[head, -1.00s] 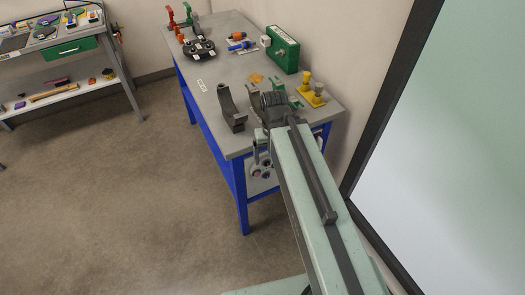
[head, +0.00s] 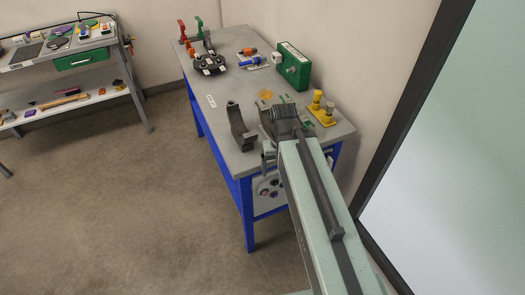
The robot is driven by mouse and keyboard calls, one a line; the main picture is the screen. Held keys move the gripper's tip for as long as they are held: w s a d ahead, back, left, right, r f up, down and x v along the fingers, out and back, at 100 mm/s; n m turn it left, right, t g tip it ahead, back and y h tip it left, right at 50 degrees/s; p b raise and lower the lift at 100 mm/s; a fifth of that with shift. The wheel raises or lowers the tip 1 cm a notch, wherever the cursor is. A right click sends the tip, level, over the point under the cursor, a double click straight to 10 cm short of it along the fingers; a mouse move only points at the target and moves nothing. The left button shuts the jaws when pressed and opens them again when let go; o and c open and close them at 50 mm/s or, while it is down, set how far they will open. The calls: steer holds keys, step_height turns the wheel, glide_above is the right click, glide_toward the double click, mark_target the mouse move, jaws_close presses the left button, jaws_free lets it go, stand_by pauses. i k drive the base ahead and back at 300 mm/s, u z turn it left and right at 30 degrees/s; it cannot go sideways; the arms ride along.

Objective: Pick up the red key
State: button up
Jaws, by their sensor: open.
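I cannot pick out a red key for certain. A red upright clamp-like piece (head: 182,31) stands at the far end of the grey-topped blue table (head: 222,90). Small coloured bits, too small to name, show in a pale holder with round openings (head: 259,186) below the tabletop. My gripper (head: 281,121) is at the end of my pale green arm, at the table's near end.
A green box (head: 292,66) is against the wall. A second bench (head: 70,50) stands at the far left. The floor between is clear.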

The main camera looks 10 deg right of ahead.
mark_target(183, 38)
steer(key=k, duration=1.15)
steer(key=u, duration=0.45)
steer(key=i, duration=1.35)
steer(key=u, duration=1.25)
steer(key=i, duration=2.6)
steer(key=z, duration=0.65)
steer(key=i, duration=1.75)
steer(key=z, duration=1.15)
steer(key=k, duration=0.75)
